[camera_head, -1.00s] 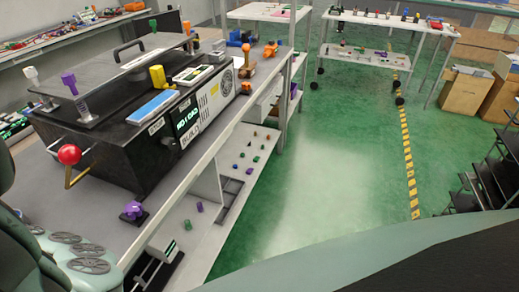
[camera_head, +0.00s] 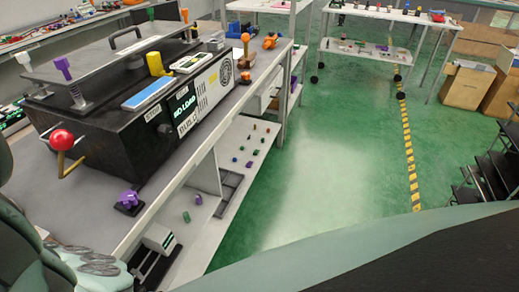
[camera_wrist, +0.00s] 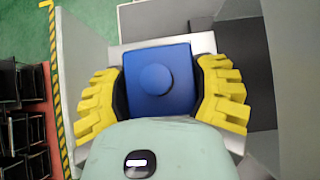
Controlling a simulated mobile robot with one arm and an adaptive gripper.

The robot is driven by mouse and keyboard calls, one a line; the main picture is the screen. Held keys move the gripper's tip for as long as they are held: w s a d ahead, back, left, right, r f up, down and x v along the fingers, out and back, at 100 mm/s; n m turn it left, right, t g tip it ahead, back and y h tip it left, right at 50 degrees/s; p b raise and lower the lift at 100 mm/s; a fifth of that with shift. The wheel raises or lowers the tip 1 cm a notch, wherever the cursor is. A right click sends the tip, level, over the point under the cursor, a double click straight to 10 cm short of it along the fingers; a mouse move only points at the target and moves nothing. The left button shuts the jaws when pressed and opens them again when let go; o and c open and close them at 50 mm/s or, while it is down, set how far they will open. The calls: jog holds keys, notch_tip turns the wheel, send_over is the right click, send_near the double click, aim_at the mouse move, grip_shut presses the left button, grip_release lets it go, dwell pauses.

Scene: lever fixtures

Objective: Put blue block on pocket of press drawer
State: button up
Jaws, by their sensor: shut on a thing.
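A blue block (camera_wrist: 159,82) with a round knob on its top sits between the yellow fingers of my gripper (camera_wrist: 160,88) in the wrist view. The fingers are shut on it from both sides. The press is a black box (camera_head: 95,140) on the grey workbench in the head view. It has a lit display reading NO LOAD (camera_head: 183,108) and a lever with a red ball (camera_head: 62,140) at its near end. I cannot make out the drawer or its pocket. The gripper and block do not show in the head view.
The grey bench top (camera_head: 90,222) carries a purple fixture (camera_head: 129,200) near its front edge. A lower shelf (camera_head: 205,205) holds several small coloured pieces. Green floor (camera_head: 310,170) is open right of the bench. Grey and white panels (camera_wrist: 80,50) surround the block in the wrist view.

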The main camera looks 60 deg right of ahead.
jog(key=shift+f+b, duration=0.55)
jog(key=shift+b, duration=0.2)
jog(key=o, duration=1.4)
jog(key=shift+r, duration=0.1)
